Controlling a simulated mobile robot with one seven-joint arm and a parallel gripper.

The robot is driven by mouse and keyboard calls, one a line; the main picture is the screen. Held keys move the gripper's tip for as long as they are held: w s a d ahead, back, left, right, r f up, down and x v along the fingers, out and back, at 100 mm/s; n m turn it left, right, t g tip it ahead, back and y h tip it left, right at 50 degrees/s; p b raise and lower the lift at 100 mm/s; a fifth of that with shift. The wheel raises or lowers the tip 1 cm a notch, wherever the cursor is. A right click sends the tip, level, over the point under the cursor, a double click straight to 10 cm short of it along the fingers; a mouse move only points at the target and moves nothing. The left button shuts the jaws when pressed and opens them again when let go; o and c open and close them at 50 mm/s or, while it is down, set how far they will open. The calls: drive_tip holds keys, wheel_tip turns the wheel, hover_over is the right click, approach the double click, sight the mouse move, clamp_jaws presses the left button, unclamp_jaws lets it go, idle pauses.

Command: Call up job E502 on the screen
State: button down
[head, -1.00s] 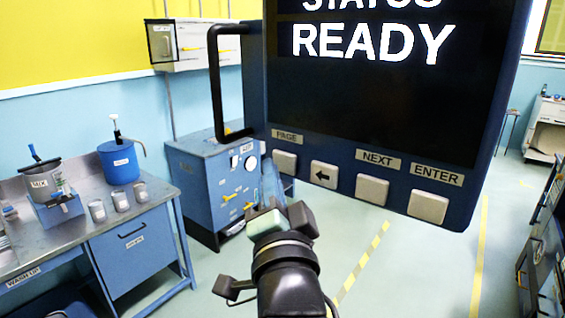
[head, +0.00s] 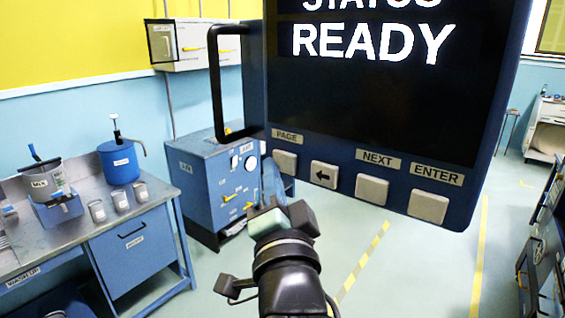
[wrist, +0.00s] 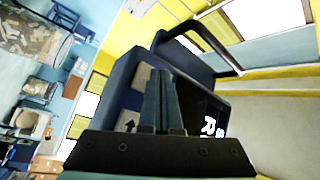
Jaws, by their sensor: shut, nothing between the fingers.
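The screen (head: 385,100) is a dark panel in a blue housing, large in the head view. It reads "STATUS READY" in white, with its top cut off; no job number shows. Below it is a row of pale buttons: the PAGE button (head: 285,162), a left-arrow button (head: 324,175), the NEXT button (head: 372,189) and the ENTER button (head: 428,206). My gripper (head: 270,182) is shut and empty, its tips up by the PAGE button at the panel's lower left. I cannot tell whether they touch. In the wrist view the shut fingers (wrist: 161,98) overlap the button strip.
A black handle (head: 216,90) sticks out from the panel's left side. A blue cabinet (head: 212,185) with gauges stands behind. A wash-up bench (head: 100,225) with pots and cups is at the left.

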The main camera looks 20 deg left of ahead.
drive_tip(key=shift+w+d, duration=0.1)
drive_tip(key=shift+w, duration=0.25)
drive_tip(key=shift+w+d, duration=0.2)
drive_tip(key=shift+w, duration=0.15)
idle(0.6)
idle(0.4)
drive_tip(key=shift+s+a, duration=0.3)
drive_tip(key=shift+s, duration=0.5)
drive_tip(key=s, duration=0.1)
drive_tip(key=s+a+p, duration=0.1)
drive_tip(key=s, duration=0.2)
drive_tip(key=shift+s+a+p, duration=0.3)
drive_tip(key=shift+a+p, duration=0.05)
drive_tip(key=shift+p, duration=0.05)
